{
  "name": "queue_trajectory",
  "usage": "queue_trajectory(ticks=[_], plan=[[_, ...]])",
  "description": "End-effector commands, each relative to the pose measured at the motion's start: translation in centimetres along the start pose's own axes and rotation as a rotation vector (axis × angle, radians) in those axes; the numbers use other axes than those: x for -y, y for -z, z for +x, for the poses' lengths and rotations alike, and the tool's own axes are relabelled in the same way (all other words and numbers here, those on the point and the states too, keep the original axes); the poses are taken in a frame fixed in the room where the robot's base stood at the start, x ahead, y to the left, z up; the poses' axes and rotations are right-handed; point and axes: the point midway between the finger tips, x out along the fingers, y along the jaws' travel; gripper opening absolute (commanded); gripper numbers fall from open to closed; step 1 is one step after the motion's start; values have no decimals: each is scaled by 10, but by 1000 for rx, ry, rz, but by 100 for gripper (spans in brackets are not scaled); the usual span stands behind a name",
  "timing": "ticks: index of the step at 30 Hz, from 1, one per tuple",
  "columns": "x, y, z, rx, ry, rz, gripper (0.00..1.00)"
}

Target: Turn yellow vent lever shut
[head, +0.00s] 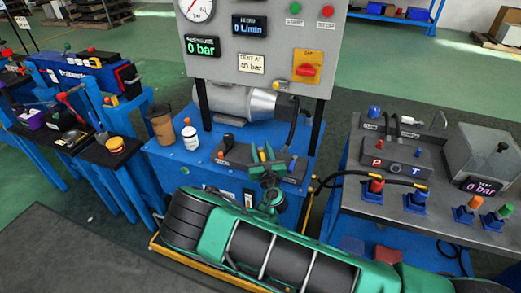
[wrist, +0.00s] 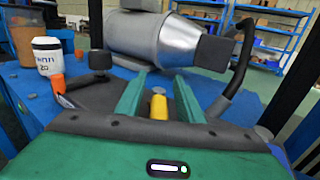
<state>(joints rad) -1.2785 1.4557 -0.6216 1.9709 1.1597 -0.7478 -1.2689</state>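The yellow vent lever (wrist: 158,106) shows in the wrist view between the two green fingers of my gripper (wrist: 160,84). Its top is a short yellow grip with a pale round end; its base is hidden behind my gripper body. A gap shows on each side of it, so the fingers look open and not closed on it. In the head view my gripper (head: 274,158) is low over the blue pump bench, and a small yellow piece (head: 262,156) shows beside its fingers. I cannot tell the lever's exact angle.
A black knob (wrist: 100,61) and an orange-tipped lever (wrist: 57,82) stand left of the fingers. A white bottle (wrist: 48,56) stands farther left. A silver motor (wrist: 165,42) is just behind. The gauge panel (head: 262,40) shows 0 bar, and its black posts flank the bench.

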Motion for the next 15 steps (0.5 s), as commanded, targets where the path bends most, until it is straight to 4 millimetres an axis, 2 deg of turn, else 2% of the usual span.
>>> queue_trajectory(ticks=[8,11,15], plan=[[0,2,-5,-3,0,-1,34],[0,2,-16,-5,0,-3,34],[0,3,-41,-6,-1,-6,34]])
